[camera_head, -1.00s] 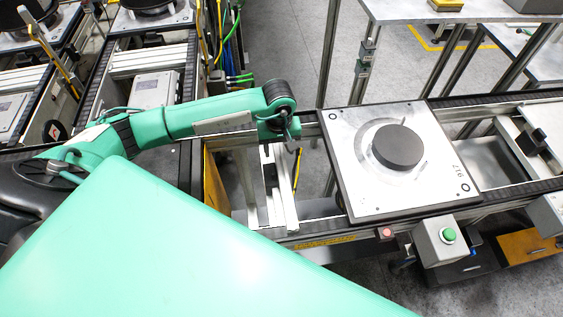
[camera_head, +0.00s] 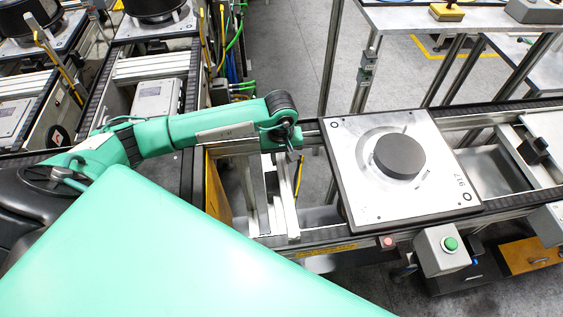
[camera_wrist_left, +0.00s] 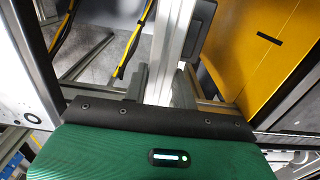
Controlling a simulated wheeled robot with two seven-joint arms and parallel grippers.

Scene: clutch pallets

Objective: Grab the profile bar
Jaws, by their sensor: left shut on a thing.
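The profile bar (camera_head: 285,200) is a silver grooved aluminium bar that runs front to back across the gap in the conveyor frame, left of the metal pallet. In the left wrist view the bar (camera_wrist_left: 171,45) runs up from the dark front edge of my green gripper body. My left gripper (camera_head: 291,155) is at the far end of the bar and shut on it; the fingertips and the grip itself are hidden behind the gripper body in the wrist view. My right gripper is in neither view.
A metal pallet (camera_head: 350,190) with a black disc (camera_head: 400,157) sits on the conveyor right of the bar. A box with a green button (camera_head: 438,252) stands in front. A yellow panel (camera_wrist_left: 258,45) and yellow-black cables (camera_wrist_left: 132,45) are near the bar.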

